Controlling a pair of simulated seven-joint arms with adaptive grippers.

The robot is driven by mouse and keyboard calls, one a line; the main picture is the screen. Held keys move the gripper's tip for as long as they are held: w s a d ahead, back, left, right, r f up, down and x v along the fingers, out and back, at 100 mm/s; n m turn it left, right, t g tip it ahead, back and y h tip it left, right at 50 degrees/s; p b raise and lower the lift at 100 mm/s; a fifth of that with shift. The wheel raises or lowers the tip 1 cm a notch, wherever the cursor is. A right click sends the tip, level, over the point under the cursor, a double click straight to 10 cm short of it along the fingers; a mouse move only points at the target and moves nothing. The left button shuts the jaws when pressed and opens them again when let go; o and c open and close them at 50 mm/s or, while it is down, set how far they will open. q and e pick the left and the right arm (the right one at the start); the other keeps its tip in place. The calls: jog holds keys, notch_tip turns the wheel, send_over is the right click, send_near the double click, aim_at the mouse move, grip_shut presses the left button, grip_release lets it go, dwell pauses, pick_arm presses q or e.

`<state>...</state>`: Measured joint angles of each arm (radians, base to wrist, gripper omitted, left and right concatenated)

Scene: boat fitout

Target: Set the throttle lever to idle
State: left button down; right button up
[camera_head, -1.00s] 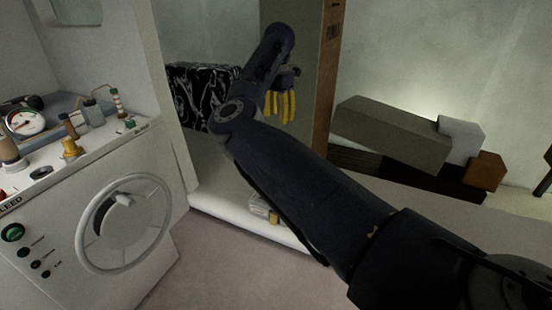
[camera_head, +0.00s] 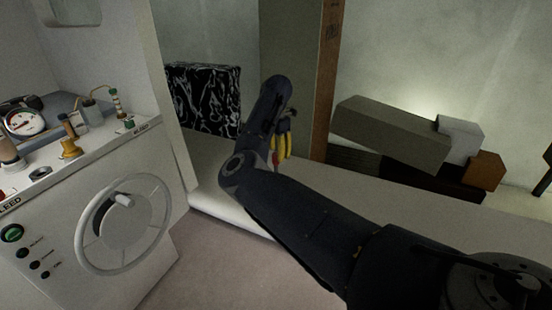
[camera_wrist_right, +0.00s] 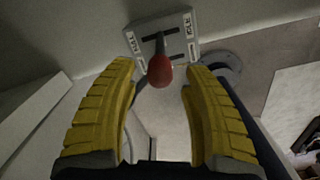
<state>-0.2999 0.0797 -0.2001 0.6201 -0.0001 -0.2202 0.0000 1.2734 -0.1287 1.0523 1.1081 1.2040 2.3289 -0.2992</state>
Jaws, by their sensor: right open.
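The throttle lever, with a red knob (camera_wrist_right: 159,71), stands up from a light box (camera_wrist_right: 148,30) with dark slots and a small label at each end; I cannot read the labels surely. My right gripper (camera_wrist_right: 158,85) is open, its yellow ridged fingers on either side of the knob with gaps between. In the head view the right gripper (camera_head: 283,143) is over the white ledge, and a bit of the red knob (camera_head: 274,158) shows beside it. My arm hides the lever's box there. My left gripper is not in view.
A white console (camera_head: 130,165) with a handwheel (camera_head: 123,225), gauge (camera_head: 22,121) and valves stands at left. A black-and-white patterned block (camera_head: 205,98) and a tall panel (camera_head: 285,60) are behind the gripper. Several boxes (camera_head: 390,130) lie at right.

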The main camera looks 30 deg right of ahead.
jog(key=shift+f, duration=1.25)
jog(key=shift+c, duration=0.5)
grip_shut()
